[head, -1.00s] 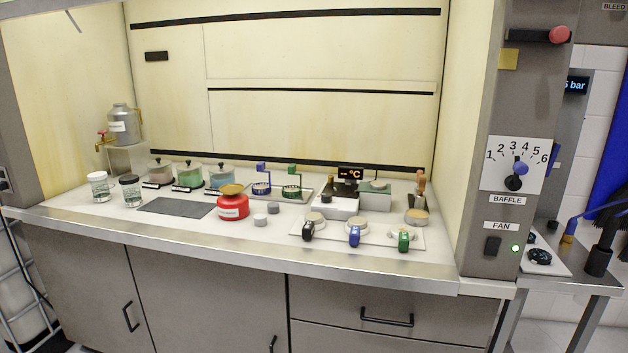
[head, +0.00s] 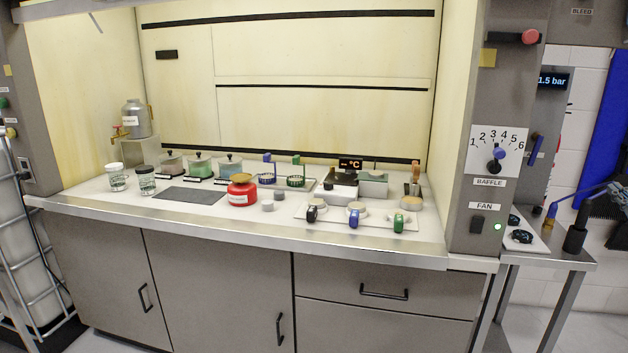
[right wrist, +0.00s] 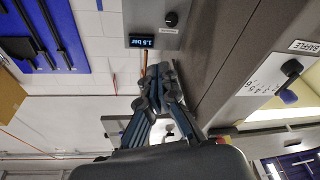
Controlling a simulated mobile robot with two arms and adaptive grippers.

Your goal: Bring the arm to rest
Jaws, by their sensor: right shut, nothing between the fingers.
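My right gripper (right wrist: 158,82) shows in the right wrist view, its dark fingers drawn together with nothing between them. It hangs in free air, apart from the hood's grey side post (right wrist: 225,65). Beyond its tips is a display reading 1.5 bar (right wrist: 142,42). The baffle dial (right wrist: 265,78) with its blue and black knob is at the right of that view. I cannot make out either gripper clearly in the head view; my left gripper is not in view.
The fume hood's worktop (head: 250,226) holds a red container (head: 242,190), jars and colour-coded valves. To its right are the baffle panel (head: 484,170) and a steel side table (head: 570,262) with a black holder (head: 575,239). Floor shows below the cabinets.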

